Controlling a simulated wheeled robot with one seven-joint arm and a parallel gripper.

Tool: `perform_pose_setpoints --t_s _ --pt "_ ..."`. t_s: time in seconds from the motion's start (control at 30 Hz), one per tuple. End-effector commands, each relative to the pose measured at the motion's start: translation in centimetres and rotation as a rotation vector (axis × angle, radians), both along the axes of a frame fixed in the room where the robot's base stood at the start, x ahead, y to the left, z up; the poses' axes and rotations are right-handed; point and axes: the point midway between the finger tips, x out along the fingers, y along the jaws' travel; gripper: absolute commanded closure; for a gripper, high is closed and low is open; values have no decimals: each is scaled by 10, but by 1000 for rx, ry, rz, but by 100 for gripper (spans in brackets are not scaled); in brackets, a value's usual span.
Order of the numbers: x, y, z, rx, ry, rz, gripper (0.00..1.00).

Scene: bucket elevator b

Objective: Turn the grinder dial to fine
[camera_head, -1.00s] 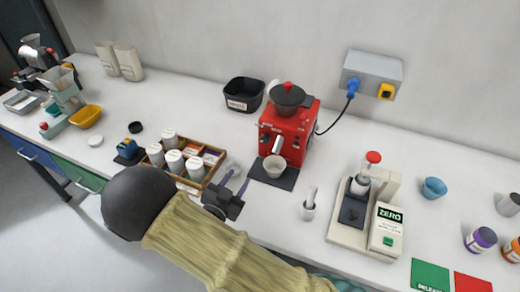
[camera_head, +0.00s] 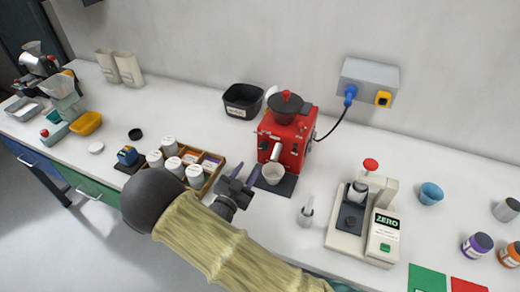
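The red grinder (camera_head: 287,135) stands on the white counter in the middle of the head view, with a dark hopper (camera_head: 285,107) on top. Its small front controls are too small to tell which is the dial, and no setting can be read. A cup (camera_head: 273,172) stands under its spout on a dark mat (camera_head: 284,184). My gripper (camera_head: 247,172) is just left of the cup and in front of the grinder. Its two fingers are apart with nothing visible between them, and it appears clear of the grinder.
A wooden tray (camera_head: 211,183) of jars lies close left of my gripper. A black bin (camera_head: 243,101) stands behind it. A blue plug and cable (camera_head: 337,123) run from a wall socket box (camera_head: 368,78).

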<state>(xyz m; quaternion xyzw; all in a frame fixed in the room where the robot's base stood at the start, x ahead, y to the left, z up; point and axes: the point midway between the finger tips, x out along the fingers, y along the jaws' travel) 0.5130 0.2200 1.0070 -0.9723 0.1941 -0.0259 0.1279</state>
Motion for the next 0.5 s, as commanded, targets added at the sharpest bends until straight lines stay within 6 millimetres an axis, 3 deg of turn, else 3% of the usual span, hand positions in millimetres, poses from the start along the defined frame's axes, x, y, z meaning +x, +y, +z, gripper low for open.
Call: perform_pose_setpoints --t_s 0.5 --pt "82 -34 2 0 0 0 61"
